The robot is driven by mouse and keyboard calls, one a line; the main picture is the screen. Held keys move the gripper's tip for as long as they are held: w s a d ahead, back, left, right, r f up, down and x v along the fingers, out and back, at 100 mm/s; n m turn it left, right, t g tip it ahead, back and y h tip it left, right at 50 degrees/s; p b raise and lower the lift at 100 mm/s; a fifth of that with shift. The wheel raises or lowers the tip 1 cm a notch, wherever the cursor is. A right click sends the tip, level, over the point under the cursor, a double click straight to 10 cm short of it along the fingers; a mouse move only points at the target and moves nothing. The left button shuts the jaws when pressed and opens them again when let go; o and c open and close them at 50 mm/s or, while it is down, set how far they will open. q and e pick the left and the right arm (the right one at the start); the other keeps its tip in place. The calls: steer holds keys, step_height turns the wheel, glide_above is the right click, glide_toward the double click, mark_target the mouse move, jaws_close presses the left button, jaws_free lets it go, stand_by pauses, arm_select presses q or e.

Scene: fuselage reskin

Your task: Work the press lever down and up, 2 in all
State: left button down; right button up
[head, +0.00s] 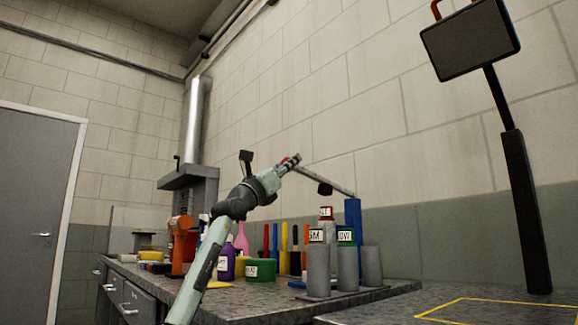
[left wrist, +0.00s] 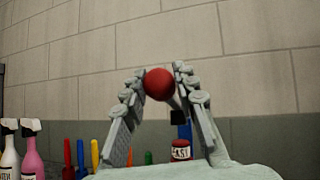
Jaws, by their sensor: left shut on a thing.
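The press is a blue post (head: 353,220) on the bench at the right. Its dark lever (head: 328,181) slopes up and left from the post, so the handle end is higher than the post end. My left gripper (head: 291,161) is at that raised end. In the left wrist view my left gripper (left wrist: 160,74) has its fingers on both sides of the lever's red ball knob (left wrist: 159,85), shut on it. The lever bar behind the knob is mostly hidden there. My right gripper is in neither view.
Grey cylinders (head: 318,270) stand in front of the post, with labelled cans. Bottles, a green tub (head: 262,270) and coloured handles stand below my left arm. A screen on a dark pole (head: 526,210) stands at the right. The air above the bench is mostly clear.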

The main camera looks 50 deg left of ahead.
arm_select(q)
steer(key=shift+s+f+b, duration=0.1)
steer(key=shift+f+b, duration=0.5)
steer(key=shift+f, duration=0.55)
steer(key=c, duration=1.2)
jaws_free()
steer(key=shift+s, duration=0.1)
steer(key=v, duration=1.2)
steer(key=shift+r, duration=0.1)
